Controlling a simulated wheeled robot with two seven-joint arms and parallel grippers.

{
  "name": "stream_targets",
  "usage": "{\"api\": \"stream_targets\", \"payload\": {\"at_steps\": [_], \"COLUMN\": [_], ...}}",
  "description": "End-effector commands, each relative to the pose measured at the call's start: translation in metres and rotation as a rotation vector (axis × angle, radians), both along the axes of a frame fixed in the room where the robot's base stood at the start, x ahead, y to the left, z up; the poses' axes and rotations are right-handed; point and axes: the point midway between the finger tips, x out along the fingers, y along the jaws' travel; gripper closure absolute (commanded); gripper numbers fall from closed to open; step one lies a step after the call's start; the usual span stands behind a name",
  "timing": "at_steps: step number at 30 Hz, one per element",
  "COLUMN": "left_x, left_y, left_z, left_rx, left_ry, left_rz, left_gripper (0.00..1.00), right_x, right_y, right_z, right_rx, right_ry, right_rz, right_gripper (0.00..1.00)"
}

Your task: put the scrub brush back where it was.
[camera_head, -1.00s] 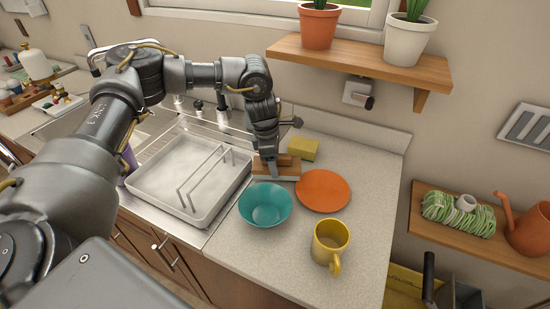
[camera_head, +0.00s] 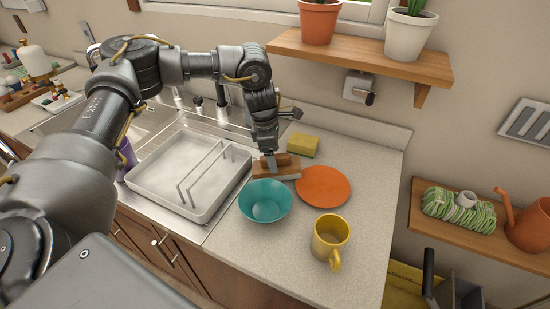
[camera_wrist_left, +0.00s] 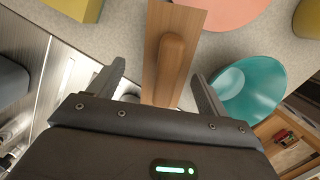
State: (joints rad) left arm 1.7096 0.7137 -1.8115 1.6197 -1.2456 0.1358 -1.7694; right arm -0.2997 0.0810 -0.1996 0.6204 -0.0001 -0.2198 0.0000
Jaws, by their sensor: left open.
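The scrub brush (camera_head: 284,171), a wooden block with a raised wooden grip, lies on the counter behind the teal bowl (camera_head: 265,203) and beside the orange plate (camera_head: 323,186). It also shows in the left wrist view (camera_wrist_left: 172,62), its near end reaching between the finger lines. My left gripper (camera_head: 267,157) is at the brush's left part, pointing down. In the left wrist view its fingers (camera_wrist_left: 158,72) are spread apart, with the brush not clamped. My right gripper is not in view.
A yellow-green sponge (camera_head: 303,146) lies just behind the brush. A white dish rack tray (camera_head: 150,182) stands to the left by the sink. A yellow mug (camera_head: 330,238) stands in front. A wooden shelf (camera_head: 365,62) with pots hangs above. Counter right of the plate is clear.

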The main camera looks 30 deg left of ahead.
Motion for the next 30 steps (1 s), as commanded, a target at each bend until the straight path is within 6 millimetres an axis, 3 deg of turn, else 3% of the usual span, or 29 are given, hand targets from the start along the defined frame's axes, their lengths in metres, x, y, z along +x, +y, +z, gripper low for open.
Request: {"api": "stream_targets", "payload": {"at_steps": [7, 15, 30], "left_x": [-0.003, -0.006, -0.008], "left_y": [0.008, 0.015, 0.017], "left_z": [0.05, 0.095, 0.104], "left_rx": [-0.002, 0.0, 0.0], "left_ry": [-0.005, -0.003, 0.0], "left_rz": [0.001, 0.001, 0.0], "left_gripper": [0.22, 0.22, 0.22], "right_x": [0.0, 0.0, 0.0], "right_y": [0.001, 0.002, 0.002], "right_z": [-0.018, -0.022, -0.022], "right_rx": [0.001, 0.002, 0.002], "right_ry": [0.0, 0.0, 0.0], "right_rz": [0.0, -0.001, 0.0], "right_gripper": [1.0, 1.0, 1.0]}}
